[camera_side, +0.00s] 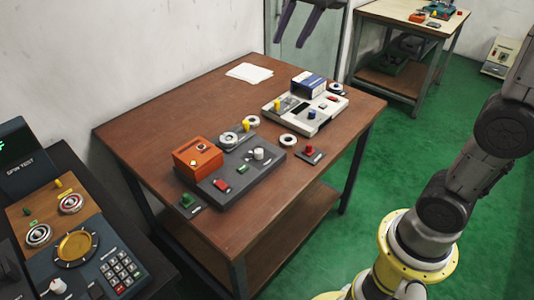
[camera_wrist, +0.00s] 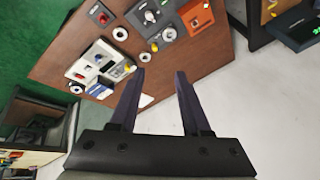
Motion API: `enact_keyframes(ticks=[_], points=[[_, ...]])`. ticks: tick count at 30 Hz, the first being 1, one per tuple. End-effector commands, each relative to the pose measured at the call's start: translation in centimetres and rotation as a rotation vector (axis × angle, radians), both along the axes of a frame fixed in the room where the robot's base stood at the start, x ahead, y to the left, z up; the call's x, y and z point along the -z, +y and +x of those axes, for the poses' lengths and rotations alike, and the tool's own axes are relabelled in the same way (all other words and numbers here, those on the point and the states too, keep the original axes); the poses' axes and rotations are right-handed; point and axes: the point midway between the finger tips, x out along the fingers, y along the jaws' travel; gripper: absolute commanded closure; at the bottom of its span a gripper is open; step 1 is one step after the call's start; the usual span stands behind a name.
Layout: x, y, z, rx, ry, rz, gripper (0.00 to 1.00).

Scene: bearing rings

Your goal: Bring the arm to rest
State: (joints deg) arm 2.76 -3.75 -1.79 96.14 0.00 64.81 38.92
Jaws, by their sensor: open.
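My gripper (camera_side: 304,22) shows at the top edge of the side view, high above the back of the brown work table (camera_side: 140,118). Its two dark fingers are spread apart and hold nothing.
On the table stand a dark panel with an orange box (camera_side: 198,158), a pale panel (camera_side: 322,116) with a blue box, and white paper (camera_side: 249,73). A spin-test station (camera_side: 75,245) stands at the lower left. A second table (camera_side: 400,14) stands behind. Air around the gripper looks clear.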

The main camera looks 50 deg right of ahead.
Motion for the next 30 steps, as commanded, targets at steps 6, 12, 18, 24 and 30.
enact_keyframes(ticks=[6,12,18,24,30], points=[[0.5,1.1,-9.1,-0.153,-0.067,-0.067,0.53],[4.4,1.7,-16.5,-0.318,-0.102,-0.148,0.53],[10.2,1.9,-21.2,-0.494,-0.079,-0.230,0.53],[12.6,1.8,-21.8,-0.635,-0.051,-0.292,0.53],[12.5,1.8,-21.7,-0.660,-0.053,-0.306,0.53]])
